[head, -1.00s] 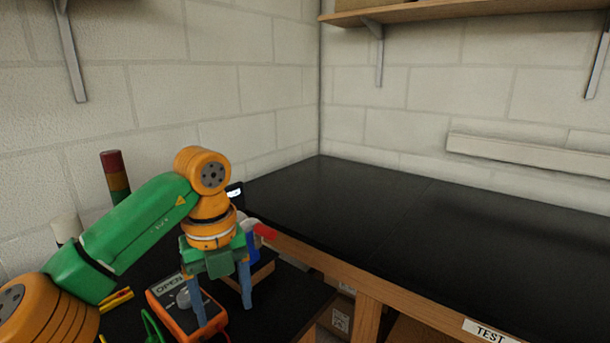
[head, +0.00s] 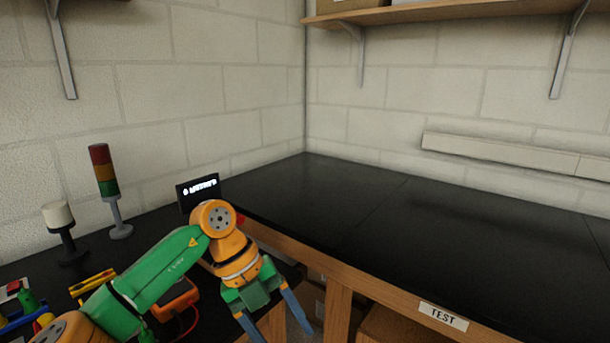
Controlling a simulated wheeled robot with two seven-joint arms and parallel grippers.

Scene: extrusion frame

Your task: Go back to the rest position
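My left gripper (head: 272,322) points down at the bottom middle of the head view, in front of the wooden edge of the bench. Its two blue-grey fingers are spread apart with nothing seen between them, though the tips run close to the lower picture edge. My green and orange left arm comes in from the lower left. My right gripper is not in view.
A black bench (head: 440,225) with a TEST label is bare. On the left surface stand a stack light (head: 104,172), a white-topped post (head: 59,217) and a small display (head: 198,190). An orange meter (head: 178,300) is partly hidden behind my arm.

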